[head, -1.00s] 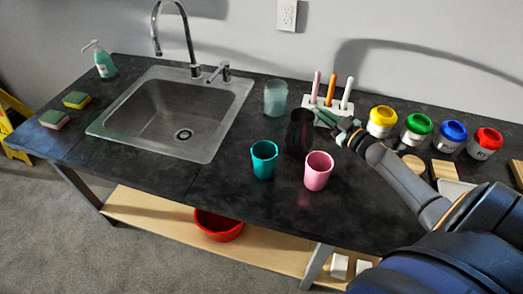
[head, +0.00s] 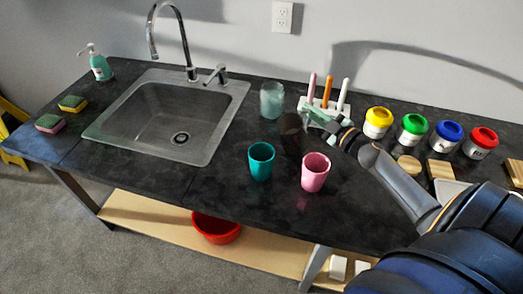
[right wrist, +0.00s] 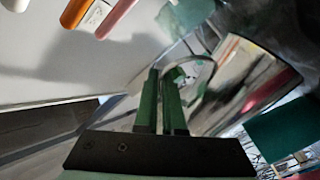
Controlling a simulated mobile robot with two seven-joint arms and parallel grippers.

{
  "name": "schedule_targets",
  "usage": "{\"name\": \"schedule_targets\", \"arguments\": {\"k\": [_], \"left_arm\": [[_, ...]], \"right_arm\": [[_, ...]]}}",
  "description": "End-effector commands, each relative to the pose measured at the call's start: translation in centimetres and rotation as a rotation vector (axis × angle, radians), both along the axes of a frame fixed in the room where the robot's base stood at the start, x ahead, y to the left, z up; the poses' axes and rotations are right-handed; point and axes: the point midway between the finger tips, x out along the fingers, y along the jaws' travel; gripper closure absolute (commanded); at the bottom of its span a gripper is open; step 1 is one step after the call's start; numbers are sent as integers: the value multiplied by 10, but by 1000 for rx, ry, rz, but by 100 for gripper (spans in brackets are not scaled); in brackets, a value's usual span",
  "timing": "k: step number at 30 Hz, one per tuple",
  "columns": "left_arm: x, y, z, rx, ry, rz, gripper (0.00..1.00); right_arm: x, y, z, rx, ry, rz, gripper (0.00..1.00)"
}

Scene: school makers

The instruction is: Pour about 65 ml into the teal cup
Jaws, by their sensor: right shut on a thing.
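The teal cup (head: 261,162) stands upright and open on the dark counter in the head view; its contents cannot be made out. A teal surface at the right of the right wrist view looks like this cup (right wrist: 276,132). My right gripper (head: 322,122) is shut on a dark shiny jug (head: 291,126), behind and right of the teal cup. In the right wrist view my green fingers (right wrist: 162,100) close around the handle of the reflective jug (right wrist: 236,80). The jug looks tilted towards the left. No stream shows. My left gripper is not in view.
A pink cup (head: 315,172) stands close, right of the teal cup. A cloudy glass (head: 272,99) and a white pen holder (head: 318,107) are behind. Several paint jars (head: 414,130) line the right.

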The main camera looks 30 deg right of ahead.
Motion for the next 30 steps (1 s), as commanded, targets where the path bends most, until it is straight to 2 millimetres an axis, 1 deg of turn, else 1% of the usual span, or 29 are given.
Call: {"name": "schedule_targets", "arguments": {"k": [1,14,18,24,30], "left_arm": [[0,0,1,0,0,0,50],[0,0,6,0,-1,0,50],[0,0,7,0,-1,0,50],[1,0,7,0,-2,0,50],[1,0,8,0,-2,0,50]], "right_arm": [[0,4,6,-27,-9,2,100],[-4,37,35,-282,-37,2,100],[-6,50,49,-407,-54,3,100],[-7,58,60,-529,-68,2,100],[-8,64,68,-610,-77,1,100]]}}
